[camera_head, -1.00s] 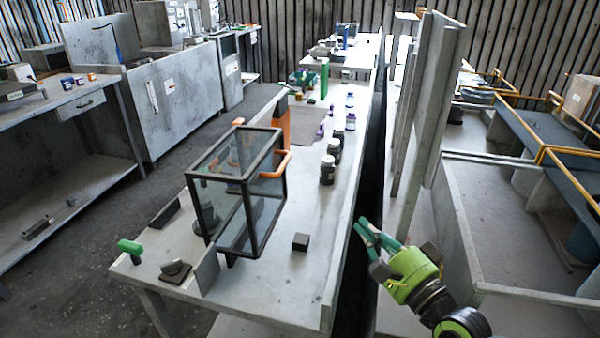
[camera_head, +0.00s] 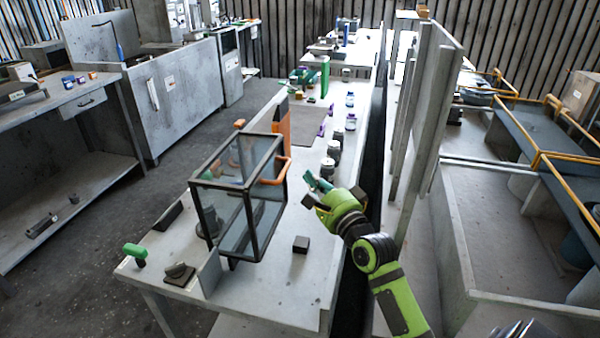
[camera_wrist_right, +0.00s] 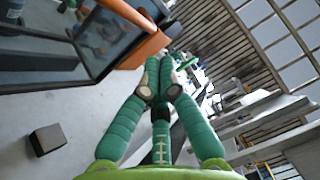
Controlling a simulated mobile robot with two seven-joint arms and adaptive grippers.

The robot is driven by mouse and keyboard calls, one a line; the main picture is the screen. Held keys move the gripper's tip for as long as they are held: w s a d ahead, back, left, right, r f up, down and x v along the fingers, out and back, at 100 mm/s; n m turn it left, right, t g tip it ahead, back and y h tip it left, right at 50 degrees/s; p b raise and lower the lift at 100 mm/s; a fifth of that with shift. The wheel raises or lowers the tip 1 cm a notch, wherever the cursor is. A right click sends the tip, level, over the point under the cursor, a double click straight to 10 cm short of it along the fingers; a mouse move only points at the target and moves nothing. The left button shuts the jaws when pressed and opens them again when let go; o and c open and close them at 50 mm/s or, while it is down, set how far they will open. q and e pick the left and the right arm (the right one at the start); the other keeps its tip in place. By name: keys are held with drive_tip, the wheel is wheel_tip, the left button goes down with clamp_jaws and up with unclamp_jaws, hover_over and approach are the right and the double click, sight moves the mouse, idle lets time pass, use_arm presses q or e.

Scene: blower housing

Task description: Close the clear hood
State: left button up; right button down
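The clear hood (camera_head: 265,205) is a dark-framed box with glassy panes at the left of the long grey bench in the head view. An orange handle (camera_head: 284,170) sticks out from its right side. The hood and handle also show at the upper left of the right wrist view, the handle as an orange bar (camera_wrist_right: 141,50). My right gripper (camera_head: 313,178), green with teal fingers, is above the bench just right of the handle, apparently apart from it. Its fingertips (camera_wrist_right: 161,90) sit close together with nothing seen held; the opening is unclear. My left gripper is out of view.
A small dark block (camera_head: 301,244) lies on the bench right of the hood. Several jars (camera_head: 328,170) stand behind my right gripper. An orange upright panel (camera_head: 283,119) is behind the hood. Upright grey panels (camera_head: 420,120) stand right of the bench.

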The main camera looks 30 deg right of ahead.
drive_tip(key=shift+w+a+r+p, duration=0.25)
drive_tip(key=shift+w+a+p, duration=0.05)
drive_tip(key=shift+w+a, duration=0.75)
